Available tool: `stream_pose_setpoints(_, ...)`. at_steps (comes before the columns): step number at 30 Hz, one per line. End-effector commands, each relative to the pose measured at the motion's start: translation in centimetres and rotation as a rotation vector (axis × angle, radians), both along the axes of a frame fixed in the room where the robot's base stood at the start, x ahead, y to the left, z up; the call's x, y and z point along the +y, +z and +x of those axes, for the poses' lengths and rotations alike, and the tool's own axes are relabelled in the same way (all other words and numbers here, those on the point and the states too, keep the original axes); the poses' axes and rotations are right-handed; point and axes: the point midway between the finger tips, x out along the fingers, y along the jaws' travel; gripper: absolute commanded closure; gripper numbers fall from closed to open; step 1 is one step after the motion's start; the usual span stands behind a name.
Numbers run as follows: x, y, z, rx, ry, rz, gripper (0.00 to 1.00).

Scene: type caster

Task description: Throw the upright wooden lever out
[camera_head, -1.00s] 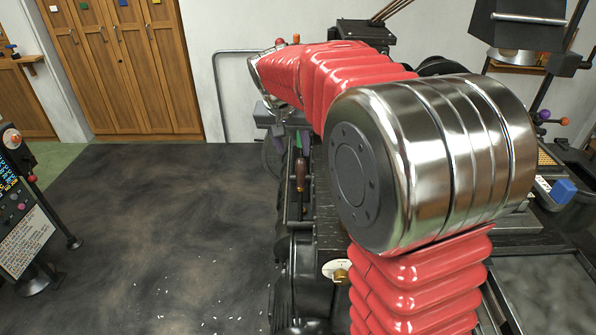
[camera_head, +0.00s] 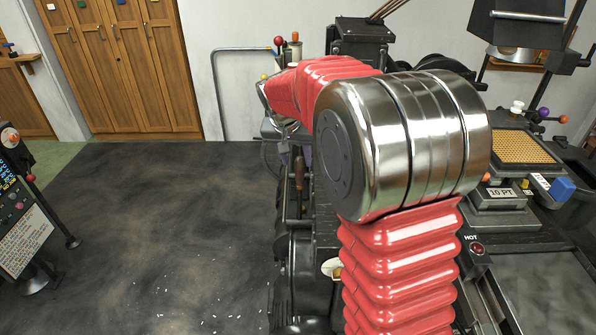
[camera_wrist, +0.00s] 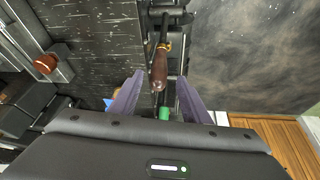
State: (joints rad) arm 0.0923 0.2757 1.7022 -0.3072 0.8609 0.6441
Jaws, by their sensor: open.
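The wooden lever (camera_head: 299,170) stands upright at the left side of the black machine, a dark brown handle on a dark shaft. In the wrist view the lever's brown handle (camera_wrist: 159,70) points toward my gripper (camera_wrist: 158,92), lying between the lines of its two purple-grey fingers and a little beyond their tips. The fingers are apart and nothing is held. In the head view my red-sleeved arm hides most of the gripper. I cannot tell whether a finger touches the handle.
A green knob (camera_wrist: 165,114) shows between the fingers, near the palm. Another brown knob (camera_wrist: 45,64) sits to the left. The machine's table with a HOT button (camera_head: 477,248) lies right of my arm. The dark floor (camera_head: 170,220) at left is open, with small pale scraps.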

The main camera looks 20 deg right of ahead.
Motion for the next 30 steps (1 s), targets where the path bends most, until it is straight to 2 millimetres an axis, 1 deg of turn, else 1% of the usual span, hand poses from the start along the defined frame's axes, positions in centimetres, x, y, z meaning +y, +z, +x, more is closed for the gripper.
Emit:
stream_pose_setpoints(1,-0.3,-0.9,0.2,0.003,-0.001,0.000,0.57)
stream_pose_setpoints(6,-0.9,-3.3,0.9,0.003,-0.001,0.000,0.57)
stream_pose_setpoints(9,-1.3,-4.7,1.3,0.003,-0.001,0.001,0.57)
stream_pose_setpoints(13,-1.7,-6.0,1.8,0.001,-0.001,0.001,0.57)
stream_pose_setpoints(18,-1.9,-6.7,2.0,0.000,-0.002,0.001,0.57)
stream_pose_setpoints(26,-1.9,-6.7,2.0,0.000,-0.001,0.000,0.57)
stream_pose_setpoints(30,-1.9,-6.7,2.0,0.000,-0.001,0.000,0.67)
